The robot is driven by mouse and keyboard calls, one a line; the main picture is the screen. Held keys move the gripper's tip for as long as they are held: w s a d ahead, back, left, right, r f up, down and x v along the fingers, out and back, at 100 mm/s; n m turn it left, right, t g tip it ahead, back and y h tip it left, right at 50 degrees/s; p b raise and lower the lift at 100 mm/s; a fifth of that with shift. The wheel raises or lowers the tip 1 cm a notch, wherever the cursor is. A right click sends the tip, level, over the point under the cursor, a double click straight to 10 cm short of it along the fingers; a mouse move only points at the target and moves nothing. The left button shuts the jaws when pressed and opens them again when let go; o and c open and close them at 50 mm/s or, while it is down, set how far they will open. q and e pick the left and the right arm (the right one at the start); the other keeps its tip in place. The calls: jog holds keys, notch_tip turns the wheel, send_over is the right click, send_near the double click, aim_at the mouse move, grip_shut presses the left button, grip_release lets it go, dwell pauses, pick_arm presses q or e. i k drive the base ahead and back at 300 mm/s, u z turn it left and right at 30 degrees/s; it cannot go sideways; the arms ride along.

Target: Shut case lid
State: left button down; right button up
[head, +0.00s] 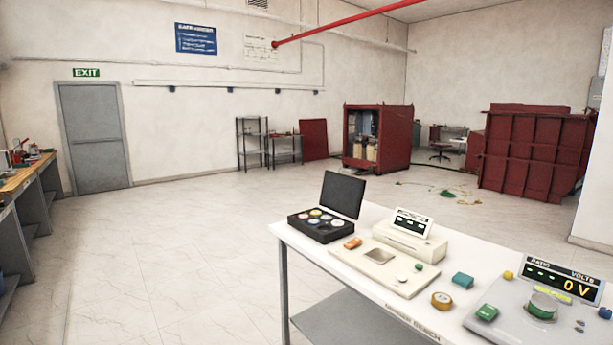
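A black case (321,228) stands at the far left corner of the white bench (380,293). Its dark lid (342,194) is raised, standing roughly upright at the back of the case. Several round coloured pieces, among them yellow, red and white ones, show in the open case. Neither of my grippers is in the head view.
A beige tray device (371,270), a small display unit (412,223), an orange block (352,243), a tape roll (441,300) and a grey meter with a display (561,283) share the bench. The floor (180,260) left of the bench is clear.

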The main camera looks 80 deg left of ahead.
aim_at(342, 193)
jog(key=u, duration=0.35)
jog(key=k, duration=0.4)
jog(key=u, duration=1)
jog(key=i, duration=1.05)
jog(key=u, duration=0.8)
jog(key=i, duration=0.3)
jog(key=u, duration=0.25)
